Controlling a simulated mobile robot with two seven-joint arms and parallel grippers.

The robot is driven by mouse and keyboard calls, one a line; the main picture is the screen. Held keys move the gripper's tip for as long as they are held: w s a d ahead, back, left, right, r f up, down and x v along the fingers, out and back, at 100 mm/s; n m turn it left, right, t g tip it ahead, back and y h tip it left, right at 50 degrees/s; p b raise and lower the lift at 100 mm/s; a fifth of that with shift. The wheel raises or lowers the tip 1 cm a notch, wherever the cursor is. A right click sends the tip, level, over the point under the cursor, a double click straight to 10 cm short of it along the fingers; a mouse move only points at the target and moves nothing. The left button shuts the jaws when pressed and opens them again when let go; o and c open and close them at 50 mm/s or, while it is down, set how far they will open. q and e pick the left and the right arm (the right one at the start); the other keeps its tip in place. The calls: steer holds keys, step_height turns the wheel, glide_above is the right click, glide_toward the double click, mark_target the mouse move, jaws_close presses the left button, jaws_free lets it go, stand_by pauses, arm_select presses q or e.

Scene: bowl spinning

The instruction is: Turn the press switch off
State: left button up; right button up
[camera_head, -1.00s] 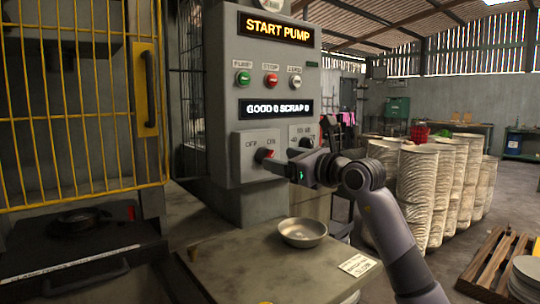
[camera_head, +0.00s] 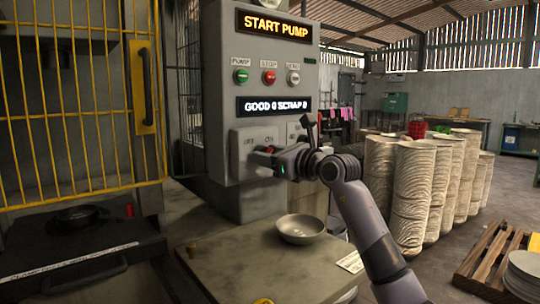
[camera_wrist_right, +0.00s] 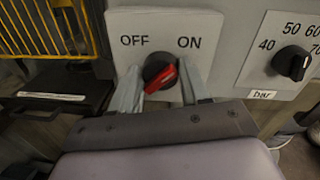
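The press switch is a knob with a black base and a red handle, between the words OFF and ON in the right wrist view (camera_wrist_right: 160,74). Its handle is slanted, upper end toward the ON side. It also shows in the head view as a small red spot (camera_head: 264,150) on the grey control panel (camera_head: 222,90), partly hidden by my gripper. My right gripper (camera_head: 274,154) is at the switch. In the wrist view its two fingers (camera_wrist_right: 160,90) stand apart, one on each side of the knob; firm contact cannot be told. My left gripper is out of view.
A pressure dial (camera_wrist_right: 293,63) is right of the switch. Green, red and white buttons (camera_head: 269,77) sit above it. A metal bowl (camera_head: 300,229) rests on the table (camera_head: 225,270) below. A yellow cage (camera_head: 80,110) stands left, and bowl stacks (camera_head: 415,195) stand right.

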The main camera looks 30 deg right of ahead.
steer(key=n, duration=0.4)
steer(key=shift+r+n, duration=0.1)
steer(key=shift+n, duration=0.3)
steer(key=n, duration=0.3)
steer(key=n+h, duration=0.1)
steer(key=n, duration=0.3)
steer(key=shift+a+n+g+b, duration=0.15)
steer(key=shift+n+g+b, duration=0.15)
steer(key=shift+b, duration=0.05)
steer(key=n, duration=0.4)
steer(key=shift+n, duration=0.3)
steer(key=shift+h, duration=0.3)
steer(key=o, duration=1)
steer(key=shift+a, duration=0.1)
steer(key=shift+o, duration=0.2)
